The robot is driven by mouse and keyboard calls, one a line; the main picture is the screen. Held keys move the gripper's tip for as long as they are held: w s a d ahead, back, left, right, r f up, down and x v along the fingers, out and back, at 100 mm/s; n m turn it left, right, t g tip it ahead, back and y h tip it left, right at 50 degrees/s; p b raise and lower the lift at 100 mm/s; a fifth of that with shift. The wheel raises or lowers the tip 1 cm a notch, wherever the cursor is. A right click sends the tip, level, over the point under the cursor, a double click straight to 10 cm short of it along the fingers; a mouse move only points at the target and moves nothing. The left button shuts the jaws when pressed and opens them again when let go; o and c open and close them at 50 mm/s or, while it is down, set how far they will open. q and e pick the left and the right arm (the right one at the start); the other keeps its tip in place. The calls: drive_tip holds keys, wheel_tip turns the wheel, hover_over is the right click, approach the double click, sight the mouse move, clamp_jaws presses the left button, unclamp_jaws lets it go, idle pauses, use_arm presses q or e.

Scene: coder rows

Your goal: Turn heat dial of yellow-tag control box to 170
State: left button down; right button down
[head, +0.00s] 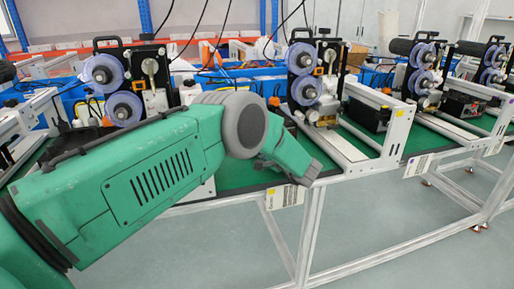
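My green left arm comes in from the left and crosses the front of the bench. Its far end stops at the bench's front edge near the middle, and I can make out no gripper fingers there. My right arm and gripper are out of view. A small yellow tag (270,193) is on a white label on the bench's front edge, just below the arm's end. A black box (367,114) sits to the right of the middle coder, partly behind a white frame. Its dial and reading cannot be made out. My arm hides part of the bench.
Coders with lilac reels stand in a row: one at left (118,83), one in the middle (309,76), others at right (424,72). Another black box (466,107) is at right. White rails (358,158) cross the green bench top (425,133). The floor in front is clear.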

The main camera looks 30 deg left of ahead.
use_arm(q)
drive_tip(key=shift+w+r, duration=0.15)
drive_tip(key=shift+r, duration=0.05)
drive_tip(key=c, duration=1.6)
unclamp_jaws()
drive_tip(key=shift+o, duration=0.2)
drive_tip(key=shift+w+f, duration=0.1)
drive_tip(key=shift+f, duration=0.1)
drive_tip(key=shift+a, duration=0.1)
drive_tip(key=shift+s+d, duration=0.2)
drive_tip(key=shift+d, duration=0.2)
drive_tip(key=v, duration=1.1)
drive_tip(key=shift+d, duration=0.15)
drive_tip(key=shift+f, duration=0.1)
